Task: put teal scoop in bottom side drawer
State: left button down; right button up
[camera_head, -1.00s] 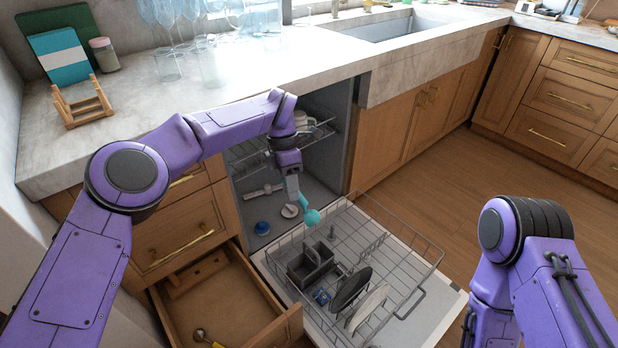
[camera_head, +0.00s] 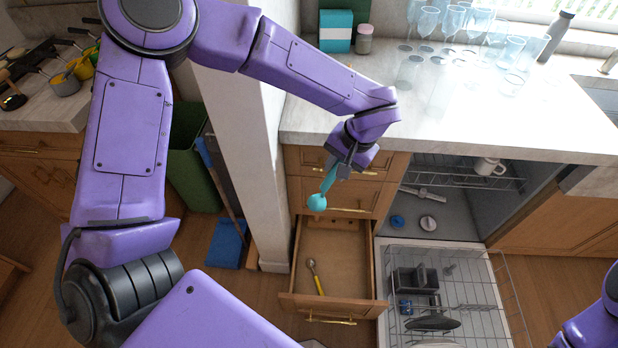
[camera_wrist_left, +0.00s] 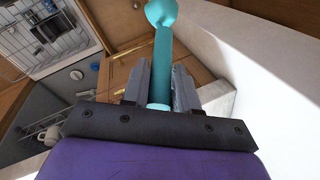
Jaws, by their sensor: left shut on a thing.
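The teal scoop (camera_head: 318,200) is held by its handle in my left gripper (camera_head: 343,169), which is shut on it. The scoop hangs with its round bowl down, above the back left part of the open bottom side drawer (camera_head: 333,240). In the left wrist view the scoop (camera_wrist_left: 162,62) lies between the two fingers of the left gripper (camera_wrist_left: 160,88), its bowl pointing away. My right gripper is outside the head view; only part of the right arm shows at the lower right edge.
A yellow-handled spoon (camera_head: 317,276) lies in the drawer. The open dishwasher rack (camera_head: 470,300) stands right of the drawer. A white wall end (camera_head: 245,130) rises to the left. Glasses (camera_head: 430,60) stand on the counter (camera_head: 350,115) above.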

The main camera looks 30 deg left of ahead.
aim_at(349, 287)
jog(key=u, duration=0.3)
jog(key=k, duration=0.5)
jog(key=z, duration=1)
